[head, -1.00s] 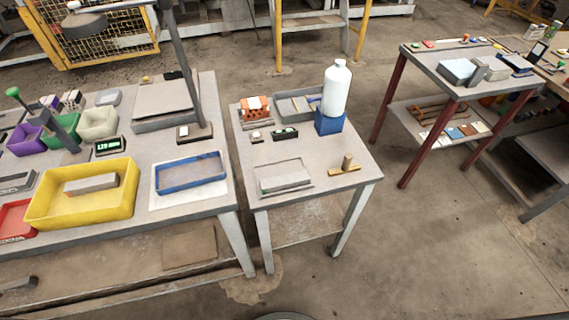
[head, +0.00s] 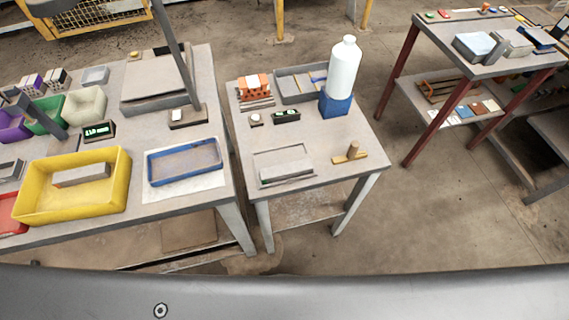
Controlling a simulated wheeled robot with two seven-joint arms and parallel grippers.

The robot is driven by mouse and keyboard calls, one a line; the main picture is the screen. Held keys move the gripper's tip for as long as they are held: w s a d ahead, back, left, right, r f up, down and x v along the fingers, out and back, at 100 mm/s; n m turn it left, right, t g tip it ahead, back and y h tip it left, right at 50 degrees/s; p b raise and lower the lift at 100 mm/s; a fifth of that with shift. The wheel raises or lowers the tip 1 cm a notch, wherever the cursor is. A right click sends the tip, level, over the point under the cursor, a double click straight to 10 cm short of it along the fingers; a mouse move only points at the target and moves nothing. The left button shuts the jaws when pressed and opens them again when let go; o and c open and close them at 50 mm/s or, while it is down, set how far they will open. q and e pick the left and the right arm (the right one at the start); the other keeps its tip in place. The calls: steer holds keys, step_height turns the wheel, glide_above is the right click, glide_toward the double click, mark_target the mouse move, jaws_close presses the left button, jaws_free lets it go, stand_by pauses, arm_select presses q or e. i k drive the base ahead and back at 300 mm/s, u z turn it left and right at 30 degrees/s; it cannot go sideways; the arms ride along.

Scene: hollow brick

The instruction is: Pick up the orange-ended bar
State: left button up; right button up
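Neither of my grippers is in the head view.
The middle table (head: 222,144) holds an orange hollow brick (head: 254,84), a white bottle (head: 343,70) on a blue block (head: 336,104), a grey tray and a wooden-handled tool (head: 350,154). A blue tray (head: 184,161) is on the left table. Red-legged table (head: 480,75) stands right; floor between is clear.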

mark_target(102, 170)
steer(key=u, duration=1.75)
steer(key=k, duration=1.25)
steer(key=u, duration=0.9)
steer(key=i, duration=1.2)
steer(key=z, duration=0.3)
